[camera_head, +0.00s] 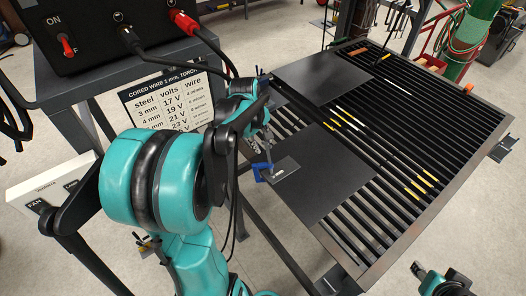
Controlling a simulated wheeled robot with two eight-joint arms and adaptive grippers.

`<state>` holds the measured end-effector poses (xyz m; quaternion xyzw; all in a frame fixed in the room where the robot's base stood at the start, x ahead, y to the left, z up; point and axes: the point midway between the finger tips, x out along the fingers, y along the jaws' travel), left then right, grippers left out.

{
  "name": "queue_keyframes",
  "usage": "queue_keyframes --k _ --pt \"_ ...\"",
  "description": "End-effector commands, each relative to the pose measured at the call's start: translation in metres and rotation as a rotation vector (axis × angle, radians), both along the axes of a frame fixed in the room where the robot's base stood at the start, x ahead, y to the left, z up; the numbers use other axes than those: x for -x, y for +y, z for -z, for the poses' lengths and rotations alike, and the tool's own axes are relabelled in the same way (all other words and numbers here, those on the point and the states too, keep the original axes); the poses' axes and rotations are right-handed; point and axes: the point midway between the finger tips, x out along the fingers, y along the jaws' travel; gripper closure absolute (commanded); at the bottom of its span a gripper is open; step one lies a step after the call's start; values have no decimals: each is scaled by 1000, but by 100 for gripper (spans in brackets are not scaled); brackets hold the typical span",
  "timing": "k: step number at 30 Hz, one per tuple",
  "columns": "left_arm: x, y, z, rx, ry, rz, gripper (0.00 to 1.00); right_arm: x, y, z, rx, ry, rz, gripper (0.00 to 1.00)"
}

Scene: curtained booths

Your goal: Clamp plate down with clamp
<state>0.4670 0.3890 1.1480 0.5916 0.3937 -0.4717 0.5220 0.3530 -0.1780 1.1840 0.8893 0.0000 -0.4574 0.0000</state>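Two flat dark plates lie on the slatted metal table, a near plate (335,165) and a far plate (318,80). A clamp (263,173) with a blue part sits at the left edge of the near plate, beside a small grey piece (286,168). My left gripper (262,148) is at the clamp, above the table's left edge. Its fingers are small and partly hidden by my arm, so I cannot tell whether they are shut on the clamp. Part of my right arm shows at the bottom right, away from the table; its fingers are unclear.
The slatted table (452,120) has yellow-marked rods (420,187) lying right of the near plate. A welding machine (100,30) with cables stands on a bench at upper left, a settings sign (165,102) below it. A green cylinder (478,40) stands at upper right.

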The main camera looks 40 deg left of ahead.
Motion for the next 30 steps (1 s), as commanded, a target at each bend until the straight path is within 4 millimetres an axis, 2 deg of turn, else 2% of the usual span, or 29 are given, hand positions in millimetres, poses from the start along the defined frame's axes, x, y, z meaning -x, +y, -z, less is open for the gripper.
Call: queue_keyframes --k 4,14,30 --pt "0 0 0 20 2 -79 65 0 0 0 0 0 0 61" --pt "-1 1 0 20 2 -79 65 0 0 0 0 0 0 61" --pt "-22 7 -1 20 2 -78 65 0 0 2 0 0 0 61"
